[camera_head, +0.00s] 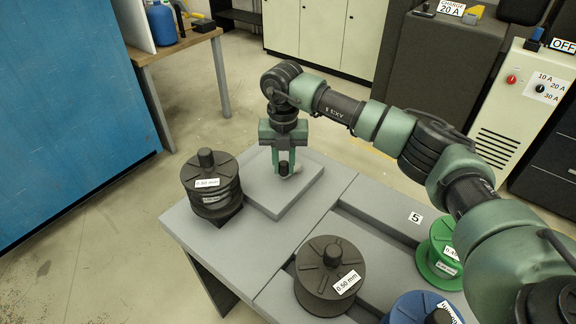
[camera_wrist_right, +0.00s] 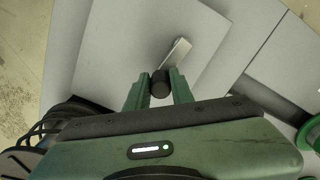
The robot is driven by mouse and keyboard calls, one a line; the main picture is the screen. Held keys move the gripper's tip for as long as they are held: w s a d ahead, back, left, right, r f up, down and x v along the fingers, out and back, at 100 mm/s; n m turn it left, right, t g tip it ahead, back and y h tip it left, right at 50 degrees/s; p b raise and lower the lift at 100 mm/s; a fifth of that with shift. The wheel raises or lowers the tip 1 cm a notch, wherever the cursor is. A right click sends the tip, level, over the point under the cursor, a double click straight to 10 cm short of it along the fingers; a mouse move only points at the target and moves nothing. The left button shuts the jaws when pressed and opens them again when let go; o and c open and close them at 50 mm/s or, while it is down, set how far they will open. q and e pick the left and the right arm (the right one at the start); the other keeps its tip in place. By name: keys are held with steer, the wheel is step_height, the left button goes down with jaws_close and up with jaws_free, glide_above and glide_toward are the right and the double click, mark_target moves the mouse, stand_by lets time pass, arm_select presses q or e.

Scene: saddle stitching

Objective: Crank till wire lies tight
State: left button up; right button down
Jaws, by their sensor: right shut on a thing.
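My right gripper (camera_head: 284,168) points down over a grey raised block at the back of the grey table. Its fingers are shut on a black crank knob (camera_wrist_right: 160,84). A short light metal crank arm (camera_wrist_right: 177,54) runs from the knob over the flat grey surface. In the head view the gripper mostly hides the crank arm. A black spool (camera_head: 212,185) stands just left of the block. I cannot make out any wire, so whether it is tight does not show. My left gripper is not in view.
A dark spool (camera_head: 330,272) marked 0.50 mm, a green spool (camera_head: 440,250) and a blue spool (camera_head: 420,309) stand along the table's front. My right arm reaches over the table's right side. A blue panel (camera_head: 60,110) stands at left, with open floor between it and the table.

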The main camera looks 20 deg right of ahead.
steer(key=w+m, duration=0.1)
steer(key=m, duration=0.1)
steer(key=w+m, duration=0.1)
steer(key=m, duration=0.1)
steer(key=shift+w+a+r+m, duration=0.1)
steer(key=shift+a+r+m, duration=0.1)
steer(key=shift+m, duration=0.2)
steer(key=m, duration=0.1)
steer(key=w+m, duration=0.1)
steer(key=m+p, duration=0.1)
steer(key=shift+w+d+m, duration=0.2)
steer(key=shift+d+m, duration=0.05)
steer(key=shift+m, duration=0.05)
steer(key=m, duration=0.1)
steer(key=w+m, duration=0.1)
steer(key=m, duration=0.1)
steer(key=d+m+p, duration=0.1)
steer(key=shift+w, duration=0.25)
steer(key=shift+w+d+m+p, duration=0.25)
steer(key=shift+d+m+p, duration=0.05)
steer(key=shift+m, duration=0.6)
steer(key=shift+w+d+m+p, duration=0.2)
steer(key=shift+d+m+p, duration=0.05)
steer(key=shift+m, duration=0.65)
steer(key=c, duration=1.2)
jaws_free()
steer(key=shift+f, duration=0.1)
